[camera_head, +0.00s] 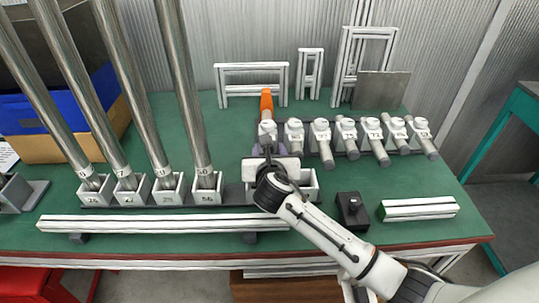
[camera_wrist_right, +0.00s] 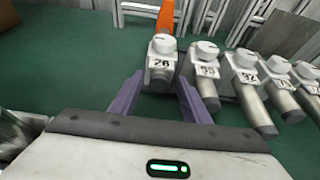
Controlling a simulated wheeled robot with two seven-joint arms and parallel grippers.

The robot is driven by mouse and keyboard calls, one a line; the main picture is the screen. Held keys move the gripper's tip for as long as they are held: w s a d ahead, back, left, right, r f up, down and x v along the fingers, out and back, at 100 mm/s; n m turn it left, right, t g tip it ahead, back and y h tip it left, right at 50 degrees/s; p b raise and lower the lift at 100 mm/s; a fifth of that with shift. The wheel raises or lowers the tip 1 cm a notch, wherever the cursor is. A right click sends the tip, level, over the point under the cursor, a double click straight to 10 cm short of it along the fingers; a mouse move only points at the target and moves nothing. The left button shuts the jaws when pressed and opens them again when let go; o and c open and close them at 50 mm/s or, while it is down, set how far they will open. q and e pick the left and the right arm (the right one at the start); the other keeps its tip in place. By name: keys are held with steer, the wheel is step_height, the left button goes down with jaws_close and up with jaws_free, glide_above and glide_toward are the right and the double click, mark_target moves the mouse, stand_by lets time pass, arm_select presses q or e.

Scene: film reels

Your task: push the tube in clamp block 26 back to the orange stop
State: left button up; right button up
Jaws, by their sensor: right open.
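Clamp block 26 (camera_wrist_right: 162,62) is the leftmost of a row of light grey blocks with white knobs. It also shows in the head view (camera_head: 267,129). The orange stop (camera_head: 266,103) stands directly behind it and shows in the wrist view (camera_wrist_right: 166,15). A short grey end of the tube (camera_wrist_right: 159,79) shows at the block's front; the rest is hidden. My right gripper (camera_wrist_right: 158,103) is open, its purple fingers apart on either side of the tube end's line, just in front of the block. I cannot tell whether they touch. My left gripper is not in view.
Neighbouring clamp blocks (camera_head: 321,130) hold tubes sticking out forward, close on the right. Tall steel tubes (camera_head: 190,90) stand in numbered holders at left. A black block (camera_head: 351,211) and a pale green-sided bar (camera_head: 418,208) lie near the front. White frames (camera_head: 251,67) stand behind.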

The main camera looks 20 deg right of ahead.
steer(key=p+v, duration=0.1)
steer(key=v, duration=0.6)
steer(key=shift+s+a+r, duration=0.1)
steer(key=shift+s+r, duration=0.05)
steer(key=shift+s, duration=0.2)
steer(key=shift+s+a+r, duration=0.2)
steer(key=shift+s, duration=0.25)
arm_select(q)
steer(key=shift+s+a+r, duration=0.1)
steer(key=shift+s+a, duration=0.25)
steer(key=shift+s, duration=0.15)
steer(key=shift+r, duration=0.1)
